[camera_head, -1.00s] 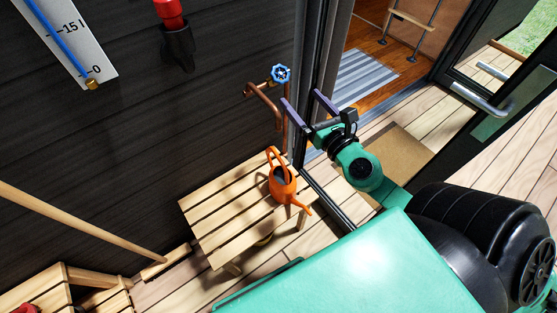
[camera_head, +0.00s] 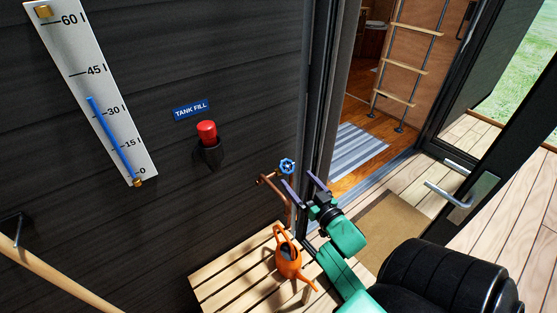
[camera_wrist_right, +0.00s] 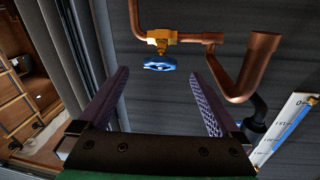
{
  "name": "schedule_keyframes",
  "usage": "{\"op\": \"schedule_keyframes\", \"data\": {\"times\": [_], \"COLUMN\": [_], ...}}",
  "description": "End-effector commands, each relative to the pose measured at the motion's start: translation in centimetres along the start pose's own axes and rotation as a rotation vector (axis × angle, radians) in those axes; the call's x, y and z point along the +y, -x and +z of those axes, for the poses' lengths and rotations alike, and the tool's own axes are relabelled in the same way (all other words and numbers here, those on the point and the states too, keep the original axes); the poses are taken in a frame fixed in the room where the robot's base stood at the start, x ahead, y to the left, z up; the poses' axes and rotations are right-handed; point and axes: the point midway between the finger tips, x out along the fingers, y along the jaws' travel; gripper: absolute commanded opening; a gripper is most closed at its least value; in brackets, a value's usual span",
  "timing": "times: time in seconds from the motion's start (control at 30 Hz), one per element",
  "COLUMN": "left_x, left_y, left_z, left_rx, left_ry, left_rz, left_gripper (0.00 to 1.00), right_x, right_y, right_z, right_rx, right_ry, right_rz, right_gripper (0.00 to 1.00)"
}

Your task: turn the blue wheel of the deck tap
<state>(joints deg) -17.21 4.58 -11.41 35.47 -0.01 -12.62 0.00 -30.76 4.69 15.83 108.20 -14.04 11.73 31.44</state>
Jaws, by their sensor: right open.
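The deck tap's blue wheel (camera_head: 287,166) sits at the top of a copper pipe (camera_head: 273,182) on the dark wall, beside the door frame. In the right wrist view the wheel (camera_wrist_right: 160,64) is seen nearly edge-on, under a brass valve body (camera_wrist_right: 162,38). My right gripper (camera_head: 298,179) is open and empty. Its fingertips are just below and to the right of the wheel in the head view. In the wrist view the wheel shows between the two fingers (camera_wrist_right: 163,75), apparently beyond their tips; contact is not visible. My left gripper is out of view.
An orange watering can (camera_head: 288,262) stands on a slatted wooden table (camera_head: 235,277) below the tap. A red-topped fitting (camera_head: 207,133), a "TANK FILL" sign (camera_head: 191,110) and a gauge board (camera_head: 88,70) are on the wall. The open doorway is to the right.

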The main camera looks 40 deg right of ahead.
Motion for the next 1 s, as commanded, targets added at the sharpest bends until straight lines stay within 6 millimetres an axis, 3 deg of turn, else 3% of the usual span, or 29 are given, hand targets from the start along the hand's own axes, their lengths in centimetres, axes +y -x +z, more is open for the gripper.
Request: {"op": "schedule_keyframes", "data": {"times": [0.2, 0.33, 0.5, 0.7, 0.73, 0.77, 0.93, 1.0], "left_x": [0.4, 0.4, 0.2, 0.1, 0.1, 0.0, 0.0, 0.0], "left_y": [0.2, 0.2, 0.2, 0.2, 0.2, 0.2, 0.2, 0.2], "left_z": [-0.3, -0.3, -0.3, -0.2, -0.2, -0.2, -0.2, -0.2], "left_rx": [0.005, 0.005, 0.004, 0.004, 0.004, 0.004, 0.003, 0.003], "left_ry": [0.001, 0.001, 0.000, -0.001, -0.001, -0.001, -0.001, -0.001], "left_rz": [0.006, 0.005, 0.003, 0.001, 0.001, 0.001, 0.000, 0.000], "left_gripper": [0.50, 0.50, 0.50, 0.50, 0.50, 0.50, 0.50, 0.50], "right_x": [-0.1, -0.1, -0.1, -0.1, -0.1, -0.1, -0.1, -0.1], "right_y": [-6.1, -8.8, -10.3, -10.3, -10.3, -10.3, -10.3, -10.3], "right_z": [-0.2, -0.1, -0.1, 0.0, 0.0, 0.0, 0.0, 0.0], "right_rx": [0.002, 0.001, 0.000, -0.002, -0.002, -0.002, -0.002, -0.002], "right_ry": [0.003, 0.004, 0.005, 0.006, 0.006, 0.006, 0.006, 0.006], "right_rz": [-0.001, -0.002, -0.001, -0.001, -0.001, -0.001, -0.001, -0.002], "right_gripper": [0.99, 0.99, 0.99, 0.99, 0.95, 0.84, 0.19, 0.13]}}
